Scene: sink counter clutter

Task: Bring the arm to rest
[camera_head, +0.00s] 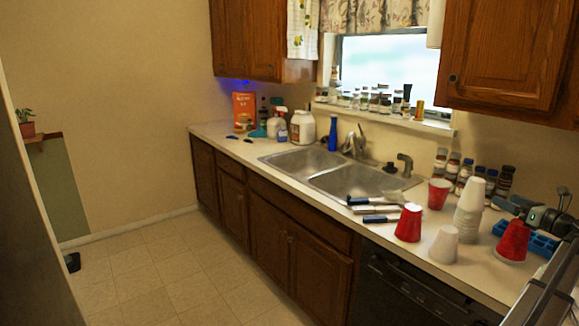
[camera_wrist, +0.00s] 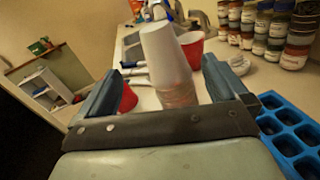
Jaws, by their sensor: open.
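My gripper (camera_head: 513,207) is at the right side of the head view, over the counter by the blue tray. In the wrist view its two blue-grey fingers (camera_wrist: 163,72) are spread apart with nothing held. A stack of white cups (camera_head: 468,212) stands upright on the counter. It appears in the gap between the fingers in the wrist view (camera_wrist: 165,55), but in the head view it stands left of my gripper, apart from it. My arm runs out of the head view at the right edge.
Red cups (camera_head: 408,224) (camera_head: 439,193) (camera_head: 512,241) and a white cup (camera_head: 444,245) stand near the stack. A blue tray (camera_wrist: 290,128) lies at right. Jars (camera_wrist: 292,45) line the wall. Blue-handled utensils (camera_head: 376,219) lie beside the sink (camera_head: 350,182). The floor (camera_head: 190,280) is clear.

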